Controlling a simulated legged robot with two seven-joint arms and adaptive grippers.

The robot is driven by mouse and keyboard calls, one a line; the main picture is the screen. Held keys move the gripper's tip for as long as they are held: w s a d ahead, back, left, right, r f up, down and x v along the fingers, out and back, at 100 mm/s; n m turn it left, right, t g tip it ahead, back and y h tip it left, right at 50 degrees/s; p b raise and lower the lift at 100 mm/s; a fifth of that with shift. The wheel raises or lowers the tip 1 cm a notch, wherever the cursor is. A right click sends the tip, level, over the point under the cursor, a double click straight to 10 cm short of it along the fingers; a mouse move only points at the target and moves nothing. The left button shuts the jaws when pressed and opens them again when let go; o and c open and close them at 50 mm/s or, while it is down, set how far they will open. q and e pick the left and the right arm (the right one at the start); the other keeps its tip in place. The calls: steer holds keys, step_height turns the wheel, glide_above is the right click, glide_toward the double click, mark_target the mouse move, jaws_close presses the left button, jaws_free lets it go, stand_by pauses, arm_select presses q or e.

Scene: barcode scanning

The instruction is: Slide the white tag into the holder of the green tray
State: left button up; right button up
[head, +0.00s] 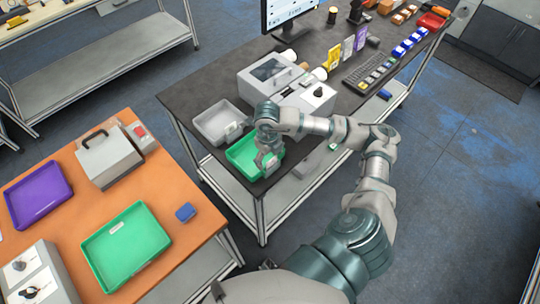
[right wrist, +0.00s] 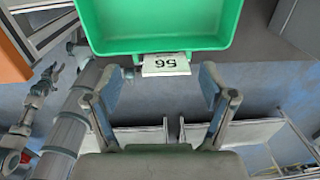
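A green tray (head: 238,158) sits at the near corner of the dark table. In the right wrist view its green wall (right wrist: 160,45) fills the top. A white tag (right wrist: 165,64) printed "56" shows at the tray's lower edge, by a dark holder strip. How far it is in the holder I cannot tell. My right gripper (head: 268,163) is at the tray's near right side. In the right wrist view that gripper (right wrist: 162,80) is open, its fingers on either side of the tag and apart from it. Small grey parts at the left may be my left gripper; its fingers are unclear.
A grey tray (head: 218,122) and a scanner-like grey machine (head: 270,75) stand beside the green tray. The orange table (head: 75,240) holds another green tray (head: 125,245), a purple tray (head: 38,193) and a blue block (head: 185,212). Floor separates the tables.

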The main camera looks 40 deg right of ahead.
steer(key=shift+d+r, duration=0.1)
steer(key=shift+r, duration=0.15)
arm_select(q)
steer(key=shift+d+r, duration=0.1)
steer(key=shift+d, duration=0.3)
arm_select(e)
step_height(320, 180, up, 11)
steer(key=shift+r, duration=0.15)
steer(key=shift+a, duration=0.3)
